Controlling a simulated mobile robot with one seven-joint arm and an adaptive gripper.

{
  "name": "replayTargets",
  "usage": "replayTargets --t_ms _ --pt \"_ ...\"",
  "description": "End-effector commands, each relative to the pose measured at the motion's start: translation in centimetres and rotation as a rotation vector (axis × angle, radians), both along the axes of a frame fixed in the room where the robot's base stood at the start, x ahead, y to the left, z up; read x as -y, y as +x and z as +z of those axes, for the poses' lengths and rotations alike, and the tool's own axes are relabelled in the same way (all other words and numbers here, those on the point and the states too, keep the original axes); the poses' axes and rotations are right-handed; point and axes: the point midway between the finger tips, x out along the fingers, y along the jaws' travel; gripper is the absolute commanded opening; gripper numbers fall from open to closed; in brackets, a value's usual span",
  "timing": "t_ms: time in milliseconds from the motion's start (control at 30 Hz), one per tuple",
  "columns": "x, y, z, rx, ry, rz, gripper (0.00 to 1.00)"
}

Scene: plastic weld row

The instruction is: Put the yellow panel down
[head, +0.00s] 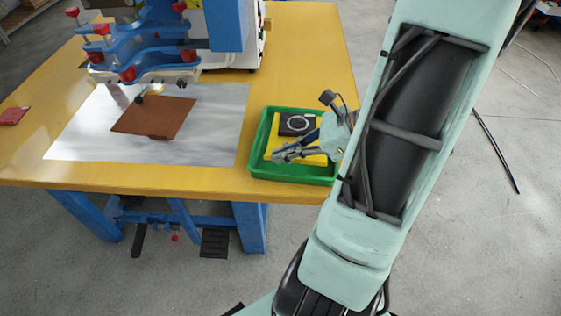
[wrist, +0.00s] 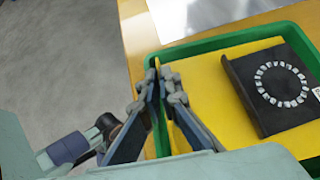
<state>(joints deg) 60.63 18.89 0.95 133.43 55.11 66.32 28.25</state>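The yellow panel (head: 313,159) is a flat sheet within the green tray (head: 258,150), and it fills much of the wrist view (wrist: 207,84). A black box (head: 296,123) with a ring of pale pieces on its top lies over it; the ring shows clearly in the wrist view (wrist: 283,84). My gripper (wrist: 159,84) is at the tray's left side, its fingertips close together with a thin yellow edge between them. It appears shut on the panel's edge. I cannot tell whether the panel touches the tray floor.
The tray stands near the front right of the yellow table (head: 307,38). A brown sheet (head: 154,115) lies on a pale plate (head: 218,124) to its left. A blue machine with red knobs (head: 128,73) stands behind. A small red item (head: 13,116) lies at far left.

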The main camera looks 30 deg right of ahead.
Motion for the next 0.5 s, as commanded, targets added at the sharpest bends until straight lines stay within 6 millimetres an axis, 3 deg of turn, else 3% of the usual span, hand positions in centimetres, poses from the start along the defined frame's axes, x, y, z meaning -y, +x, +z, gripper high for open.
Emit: replayTargets --t_ms 267,500 --pt "0.4 1.2 -1.7 0.000 0.002 0.002 0.00" --pt "0.5 1.3 -4.8 -0.001 0.002 0.000 0.00"
